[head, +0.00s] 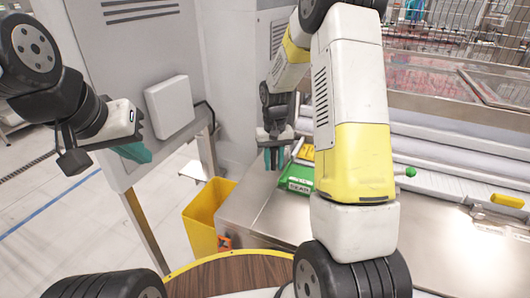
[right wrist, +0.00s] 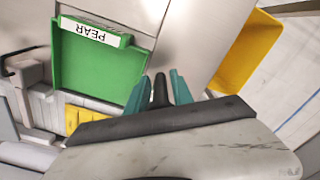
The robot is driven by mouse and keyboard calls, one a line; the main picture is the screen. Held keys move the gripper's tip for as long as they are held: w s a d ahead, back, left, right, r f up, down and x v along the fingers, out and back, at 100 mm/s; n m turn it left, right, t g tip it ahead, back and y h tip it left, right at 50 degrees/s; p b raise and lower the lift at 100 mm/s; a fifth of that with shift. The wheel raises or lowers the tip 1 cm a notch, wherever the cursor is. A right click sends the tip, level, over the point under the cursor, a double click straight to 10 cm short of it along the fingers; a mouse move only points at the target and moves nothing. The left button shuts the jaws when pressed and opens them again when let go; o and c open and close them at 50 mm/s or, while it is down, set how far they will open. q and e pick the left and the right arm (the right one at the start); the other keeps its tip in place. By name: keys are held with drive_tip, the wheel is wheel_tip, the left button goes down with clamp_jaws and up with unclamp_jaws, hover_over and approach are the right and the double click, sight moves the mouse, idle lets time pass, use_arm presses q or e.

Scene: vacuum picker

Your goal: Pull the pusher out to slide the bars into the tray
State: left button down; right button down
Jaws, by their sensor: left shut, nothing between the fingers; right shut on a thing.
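The green tray labelled PEAR (head: 298,178) lies on the steel counter; its floor looks bare in the right wrist view (right wrist: 100,68). A yellow piece (right wrist: 84,116) lies at the tray's edge away from the label; I cannot tell whether it is bars or part of the pusher. My right gripper (head: 273,157) is beside the tray, its teal fingers (right wrist: 159,92) shut on a dark upright handle (right wrist: 160,91), apparently the pusher's. The rest of the pusher is not clear. My left gripper (head: 134,152) is shut and empty, off to the left before the grey cabinet.
A yellow bin (head: 206,208) stands on the floor left of the steel counter (head: 250,208). A green knob (head: 411,172) and a yellow handle (head: 507,201) are on the machine at right. My right arm covers the counter's middle.

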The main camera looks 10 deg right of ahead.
drive_tip(key=shift+a, duration=0.2)
drive_tip(key=s+a, duration=0.3)
drive_tip(key=s, duration=0.1)
drive_tip(key=s+a, duration=0.3)
drive_tip(key=s, duration=0.2)
drive_tip(key=s+a, duration=0.3)
drive_tip(key=s, duration=0.2)
drive_tip(key=shift+s+a, duration=0.25)
drive_tip(key=shift+a, duration=0.15)
drive_tip(key=c, duration=1.4)
unclamp_jaws()
drive_tip(key=shift+o, duration=0.2)
drive_tip(key=shift+r, duration=0.3)
wheel_tip(320, 180, up, 7)
drive_tip(key=shift+r, duration=0.15)
